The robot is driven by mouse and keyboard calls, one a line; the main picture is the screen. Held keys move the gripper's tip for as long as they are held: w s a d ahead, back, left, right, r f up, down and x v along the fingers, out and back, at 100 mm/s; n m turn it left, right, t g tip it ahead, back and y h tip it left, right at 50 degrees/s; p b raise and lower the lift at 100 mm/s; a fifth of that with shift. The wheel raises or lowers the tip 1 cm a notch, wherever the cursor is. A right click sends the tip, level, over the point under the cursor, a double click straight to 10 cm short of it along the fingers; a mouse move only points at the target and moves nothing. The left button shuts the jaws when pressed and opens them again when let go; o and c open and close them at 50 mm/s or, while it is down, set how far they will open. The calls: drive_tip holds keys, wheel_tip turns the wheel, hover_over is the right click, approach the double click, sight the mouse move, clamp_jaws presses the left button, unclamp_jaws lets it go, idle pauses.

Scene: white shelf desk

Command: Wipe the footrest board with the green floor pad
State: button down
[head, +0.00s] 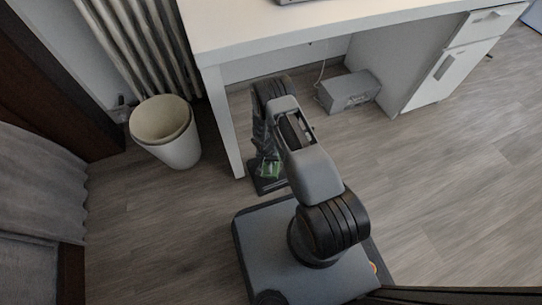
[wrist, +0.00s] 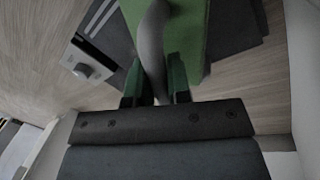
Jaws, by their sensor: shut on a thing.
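The green floor pad (wrist: 192,28) lies over the dark footrest board (wrist: 232,28) in the wrist view, with the board showing on both sides of it. My gripper (wrist: 157,88) is shut on the pad's curved grey handle (wrist: 151,45), one finger on each side. In the head view a small part of the green pad (head: 269,170) shows beneath my arm, above the dark board (head: 266,187) on the floor by the desk leg. My arm hides most of both there. I cannot tell whether the pad presses on the board.
The white desk (head: 330,30) stands over this area, its left leg (head: 222,125) close beside the board. A grey box (head: 350,92) sits under the desk. A white bin (head: 168,140) stands left by the radiator (head: 140,45). The floor to the right is clear.

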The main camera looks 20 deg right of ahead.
drive_tip(key=shift+r+p, duration=0.65)
drive_tip(key=shift+r, duration=0.75)
